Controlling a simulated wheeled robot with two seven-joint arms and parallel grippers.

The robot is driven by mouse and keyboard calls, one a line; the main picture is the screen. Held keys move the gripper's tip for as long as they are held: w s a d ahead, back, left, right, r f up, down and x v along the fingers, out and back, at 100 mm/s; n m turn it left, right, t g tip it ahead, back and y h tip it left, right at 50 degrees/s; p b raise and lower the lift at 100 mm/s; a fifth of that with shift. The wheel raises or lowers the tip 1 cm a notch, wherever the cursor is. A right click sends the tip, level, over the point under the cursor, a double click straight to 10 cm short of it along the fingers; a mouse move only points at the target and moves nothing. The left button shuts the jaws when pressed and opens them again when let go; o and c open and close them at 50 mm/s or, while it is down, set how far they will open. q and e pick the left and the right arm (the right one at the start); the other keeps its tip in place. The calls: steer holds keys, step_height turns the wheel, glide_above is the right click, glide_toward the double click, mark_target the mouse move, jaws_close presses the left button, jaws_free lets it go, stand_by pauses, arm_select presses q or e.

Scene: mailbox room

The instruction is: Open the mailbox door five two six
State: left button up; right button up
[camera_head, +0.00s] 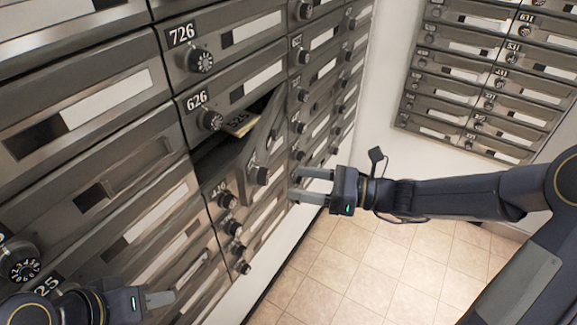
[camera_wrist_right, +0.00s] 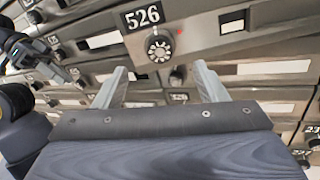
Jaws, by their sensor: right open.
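The mailbox door 526 (camera_head: 262,150) stands ajar below door 626, tilted out from the cabinet with a dark gap behind its upper edge. Its dial knob (camera_head: 262,175) is on the front. In the right wrist view the black 526 plate (camera_wrist_right: 142,17) and dial (camera_wrist_right: 158,46) are just beyond my fingers. My right gripper (camera_head: 294,183) is open and empty, its fingers pointing at the door from the right, apart from the knob. It also shows in the wrist view (camera_wrist_right: 162,72). My left gripper (camera_head: 160,300) is low at left, by the lower boxes; its jaw opening is unclear.
A yellowish item (camera_head: 240,123) shows in the door's gap, its nature unclear. Closed door 626 (camera_head: 235,95) and door 726 (camera_head: 225,45) are above. Another mailbox bank (camera_head: 470,80) is on the right wall. The tiled floor (camera_head: 350,275) is clear.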

mark_target(268, 176)
steer(key=p+x, duration=0.1)
steer(key=x, duration=0.6)
steer(key=shift+w+a, duration=0.15)
steer(key=shift+a, duration=0.2)
steer(key=shift+c, duration=0.5)
steer(key=shift+d, duration=0.1)
steer(key=c, duration=1.3)
